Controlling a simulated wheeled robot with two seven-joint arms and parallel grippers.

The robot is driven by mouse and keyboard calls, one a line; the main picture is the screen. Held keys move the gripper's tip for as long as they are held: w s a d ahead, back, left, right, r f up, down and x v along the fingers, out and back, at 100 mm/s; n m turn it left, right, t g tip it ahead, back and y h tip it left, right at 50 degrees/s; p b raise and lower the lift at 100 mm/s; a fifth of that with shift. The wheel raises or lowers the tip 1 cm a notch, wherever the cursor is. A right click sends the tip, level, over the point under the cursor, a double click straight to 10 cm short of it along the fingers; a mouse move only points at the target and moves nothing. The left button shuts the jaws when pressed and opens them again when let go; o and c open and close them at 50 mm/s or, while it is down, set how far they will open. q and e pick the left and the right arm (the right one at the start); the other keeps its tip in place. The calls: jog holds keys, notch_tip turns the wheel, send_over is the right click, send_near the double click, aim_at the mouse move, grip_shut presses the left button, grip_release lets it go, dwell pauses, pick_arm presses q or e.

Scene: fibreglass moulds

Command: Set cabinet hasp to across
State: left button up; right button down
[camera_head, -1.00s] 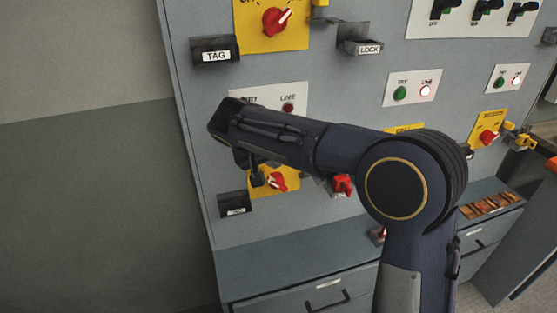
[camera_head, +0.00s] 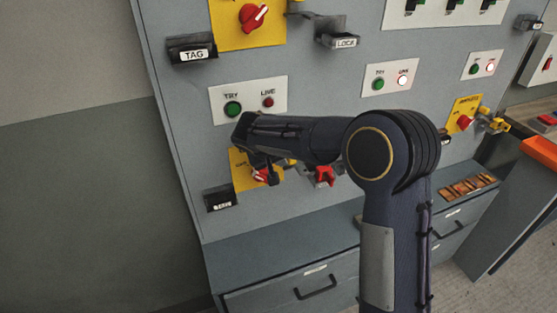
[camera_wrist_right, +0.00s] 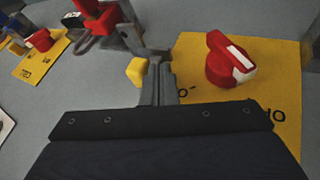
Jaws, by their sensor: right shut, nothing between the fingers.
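The cabinet hasp is mostly hidden by my right arm in the head view. In the right wrist view its yellow tab (camera_wrist_right: 137,71) shows just left of my fingers, with grey metal behind it. I cannot tell whether they touch. My right gripper (camera_head: 273,177) is shut and empty, in front of the lower yellow switch plate (camera_head: 241,178). Its fingers (camera_wrist_right: 158,80) point at the panel in the wrist view. A red rotary knob (camera_wrist_right: 228,60) with a white mark sits on that plate, right of the fingers. My left gripper is not in view.
A red lock (camera_head: 324,175) hangs right of my gripper. A TRY/LIVE plate (camera_head: 247,100) sits above my forearm, and a black tag holder (camera_head: 220,198) is at lower left. A grey drawer ledge (camera_head: 285,240) juts out below.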

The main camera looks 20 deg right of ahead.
aim_at(298, 170)
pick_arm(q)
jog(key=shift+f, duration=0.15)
pick_arm(e)
jog(key=shift+d, duration=0.1)
